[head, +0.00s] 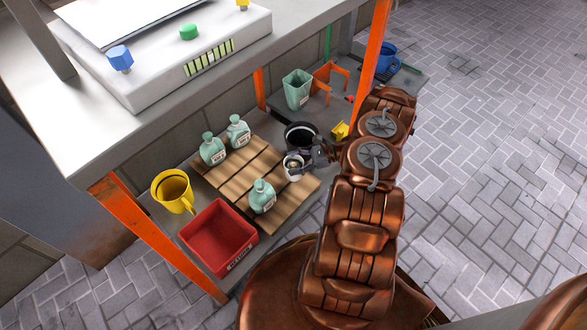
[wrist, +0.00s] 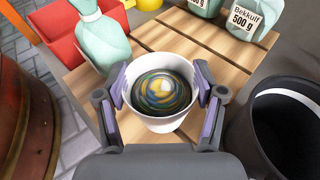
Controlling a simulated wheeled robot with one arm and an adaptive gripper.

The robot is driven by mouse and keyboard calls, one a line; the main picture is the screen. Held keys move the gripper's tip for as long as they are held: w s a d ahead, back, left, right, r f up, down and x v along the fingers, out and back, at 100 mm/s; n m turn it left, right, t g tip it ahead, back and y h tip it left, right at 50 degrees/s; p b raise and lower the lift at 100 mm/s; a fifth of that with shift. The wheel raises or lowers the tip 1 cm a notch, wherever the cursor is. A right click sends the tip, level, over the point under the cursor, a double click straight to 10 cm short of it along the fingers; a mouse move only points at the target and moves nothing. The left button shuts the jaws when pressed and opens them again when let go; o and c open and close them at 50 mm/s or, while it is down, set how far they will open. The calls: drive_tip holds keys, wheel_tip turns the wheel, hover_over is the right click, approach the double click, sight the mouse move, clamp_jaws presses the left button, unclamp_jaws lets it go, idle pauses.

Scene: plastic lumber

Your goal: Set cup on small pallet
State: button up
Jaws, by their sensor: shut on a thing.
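A white cup (head: 291,172) with a dark, swirled inside is at the right part of the small wooden pallet (head: 237,171). In the wrist view the cup (wrist: 160,100) is upright between the two fingers of my gripper (wrist: 161,101), which is shut on its sides. The pallet's slats (wrist: 215,42) show behind and beside the cup. Whether the cup's base touches the slats is hidden. In the head view my gripper (head: 305,160) reaches the cup from the right.
Teal bottles (head: 262,196) stand on the pallet, one close to the cup in the wrist view (wrist: 96,42). A black bucket (head: 301,135) is close beside the cup. A red bin (head: 218,237) and yellow mug (head: 174,191) lie left. An orange post (head: 375,45) rises near my arm.

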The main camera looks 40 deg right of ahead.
sight(295, 167)
drive_tip(key=shift+w+d+f+b, duration=0.15)
drive_tip(key=shift+f+b, duration=0.2)
drive_tip(key=shift+f, duration=0.55)
drive_tip(key=shift+w+a+f+b, duration=0.1)
drive_tip(key=shift+f+b, duration=0.25)
drive_tip(key=shift+f, duration=0.5)
drive_tip(key=shift+f, duration=0.1)
drive_tip(key=o, duration=1.3)
drive_tip(key=shift+s+d+r, duration=0.15)
drive_tip(key=shift+d+r, duration=0.05)
drive_tip(key=shift+r, duration=0.05)
drive_tip(key=p+v, duration=0.3)
drive_tip(key=v, duration=0.8)
drive_tip(key=shift+s+d, duration=0.1)
drive_tip(key=shift+d, duration=0.2)
